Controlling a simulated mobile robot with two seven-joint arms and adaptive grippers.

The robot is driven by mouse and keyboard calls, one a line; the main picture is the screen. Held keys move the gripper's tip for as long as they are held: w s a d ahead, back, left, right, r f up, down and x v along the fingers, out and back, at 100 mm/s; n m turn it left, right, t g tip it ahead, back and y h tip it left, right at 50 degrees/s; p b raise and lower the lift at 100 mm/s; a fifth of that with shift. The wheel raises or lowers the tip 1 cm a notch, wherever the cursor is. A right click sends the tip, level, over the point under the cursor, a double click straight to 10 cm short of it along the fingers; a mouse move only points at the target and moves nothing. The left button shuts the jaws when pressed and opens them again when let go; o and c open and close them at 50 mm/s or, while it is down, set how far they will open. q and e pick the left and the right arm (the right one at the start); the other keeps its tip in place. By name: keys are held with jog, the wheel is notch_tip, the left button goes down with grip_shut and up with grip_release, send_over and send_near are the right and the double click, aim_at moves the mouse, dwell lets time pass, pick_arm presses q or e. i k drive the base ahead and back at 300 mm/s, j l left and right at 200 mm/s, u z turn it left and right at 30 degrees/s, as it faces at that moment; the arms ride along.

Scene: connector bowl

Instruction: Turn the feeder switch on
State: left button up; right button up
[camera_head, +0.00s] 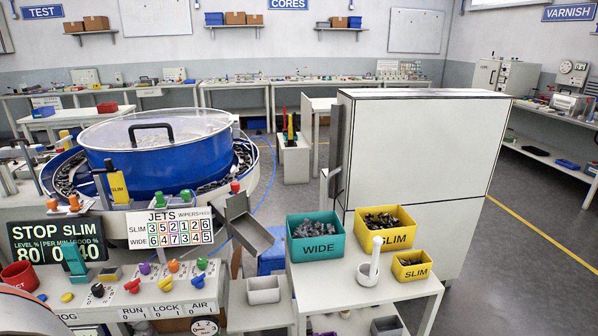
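The feeder is a large blue bowl (150,167) under a clear lid with a black handle (151,128), at the left. In front of it is a control panel (150,300) with several coloured knobs and labels RUN, LOCK and AIR. No label readable here marks a feeder switch. A black display (58,239) reads STOP SLIM, with 80, 0 and 40. Neither gripper can be made out.
A teal WIDE bin (317,249), two yellow SLIM bins (396,238) and a white scoop-like piece (369,265) stand on a white table at the right. A metal chute (250,232) lies between bowl and table. A tall white cabinet (425,140) stands behind. Floor is clear at right.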

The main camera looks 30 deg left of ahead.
aim_at(133, 287)
jog(key=u, duration=1.3)
